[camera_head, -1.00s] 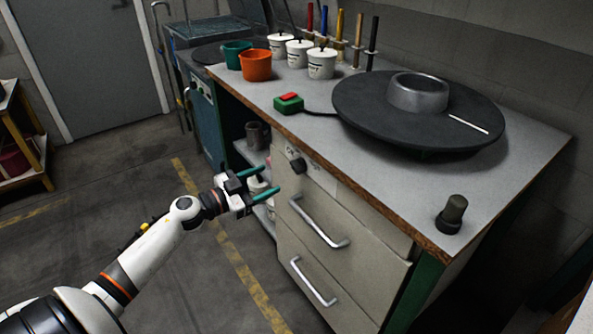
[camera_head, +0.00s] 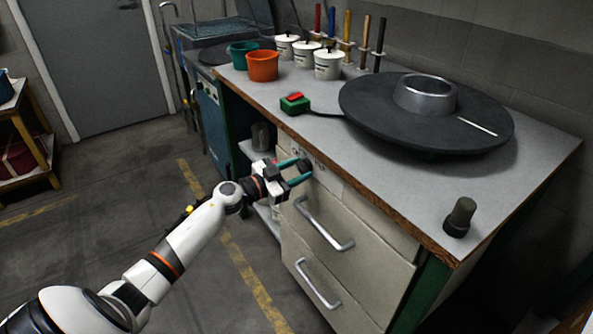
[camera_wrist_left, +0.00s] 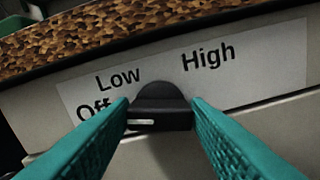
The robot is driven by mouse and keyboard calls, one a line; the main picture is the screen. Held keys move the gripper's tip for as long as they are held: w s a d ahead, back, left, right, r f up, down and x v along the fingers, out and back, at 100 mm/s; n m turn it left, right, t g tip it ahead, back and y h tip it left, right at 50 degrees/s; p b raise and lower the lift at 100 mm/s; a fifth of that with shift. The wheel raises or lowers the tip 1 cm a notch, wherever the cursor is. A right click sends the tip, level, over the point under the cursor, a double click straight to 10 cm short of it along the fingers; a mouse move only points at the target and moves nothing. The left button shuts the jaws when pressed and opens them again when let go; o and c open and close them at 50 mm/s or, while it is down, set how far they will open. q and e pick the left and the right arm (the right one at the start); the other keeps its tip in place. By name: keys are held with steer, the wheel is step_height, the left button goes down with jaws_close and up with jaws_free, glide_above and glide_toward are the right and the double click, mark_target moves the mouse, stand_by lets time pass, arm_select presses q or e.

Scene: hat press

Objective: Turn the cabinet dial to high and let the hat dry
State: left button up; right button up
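The cabinet dial is a black knob (camera_wrist_left: 160,107) on a white label reading Off, Low and High. A short white mark on it lies to the left, near Off. My left gripper (camera_head: 305,170), with green fingers, is at the cabinet's upper front. In the left wrist view its open fingers (camera_wrist_left: 160,103) straddle the dial, one tip close to each side; I cannot tell whether they touch it. In the head view the dial (camera_head: 304,164) is partly hidden by the fingers. I cannot make out a hat. My right gripper is out of view.
The cabinet has drawers with metal handles (camera_head: 322,225) just below the dial. On the worktop (camera_head: 420,205) stand a large dark disc with a metal ring (camera_head: 425,95), a green box with a red button (camera_head: 295,103), several pots and a dark knob-like post (camera_head: 459,217).

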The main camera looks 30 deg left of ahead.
arm_select(q)
steer(key=c, duration=0.5)
steer(key=shift+c, duration=0.2)
